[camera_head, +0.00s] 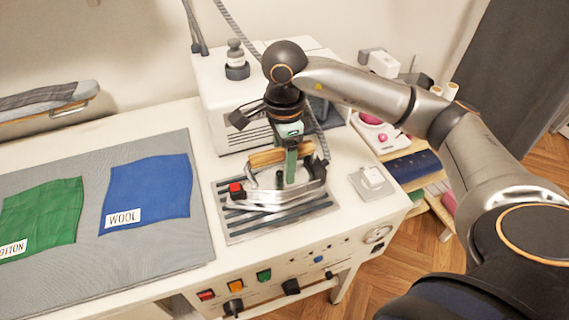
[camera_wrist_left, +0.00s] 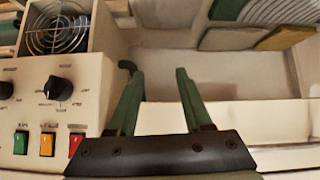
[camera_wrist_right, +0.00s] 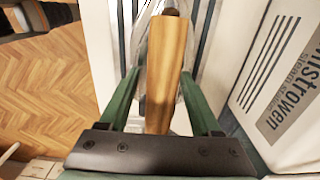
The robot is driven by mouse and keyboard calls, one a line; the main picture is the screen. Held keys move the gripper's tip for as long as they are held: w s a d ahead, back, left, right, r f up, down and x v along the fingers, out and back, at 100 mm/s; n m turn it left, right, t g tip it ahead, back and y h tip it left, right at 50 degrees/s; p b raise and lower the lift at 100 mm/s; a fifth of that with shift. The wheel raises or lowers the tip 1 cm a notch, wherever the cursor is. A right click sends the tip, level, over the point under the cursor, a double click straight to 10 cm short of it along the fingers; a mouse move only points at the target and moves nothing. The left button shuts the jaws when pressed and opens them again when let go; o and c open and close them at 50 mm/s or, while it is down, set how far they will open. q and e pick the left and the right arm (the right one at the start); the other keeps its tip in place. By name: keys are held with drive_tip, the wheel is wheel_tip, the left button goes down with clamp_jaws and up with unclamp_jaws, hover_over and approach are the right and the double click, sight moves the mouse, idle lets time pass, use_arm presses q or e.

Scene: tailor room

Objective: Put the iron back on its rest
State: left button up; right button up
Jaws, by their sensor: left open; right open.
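The iron (camera_head: 270,195) has a silver body, a wooden handle (camera_head: 268,156) and a red knob. It rests on the grey ribbed iron rest (camera_head: 228,222) on the right part of the white station. My right gripper (camera_head: 289,165) is over the iron at its handle, with its fingers pointing down. In the right wrist view the wooden handle (camera_wrist_right: 167,70) stands between the two open green fingers (camera_wrist_right: 160,85). A gap shows beside the handle. My left gripper (camera_wrist_left: 158,80) is open and empty in the left wrist view, in front of the station's panel.
A grey pressing mat (camera_head: 95,260) holds a green cloth (camera_head: 42,212) marked cotton and a blue cloth (camera_head: 146,190) marked wool. A white steam box (camera_head: 225,95) stands behind the rest. A white switch (camera_head: 372,177) is to its right. Shelves (camera_head: 410,165) stand farther right.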

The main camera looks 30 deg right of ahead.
wheel_tip(320, 180, up, 11)
drive_tip(key=shift+f+p, duration=0.1)
drive_tip(key=shift+p, duration=0.4)
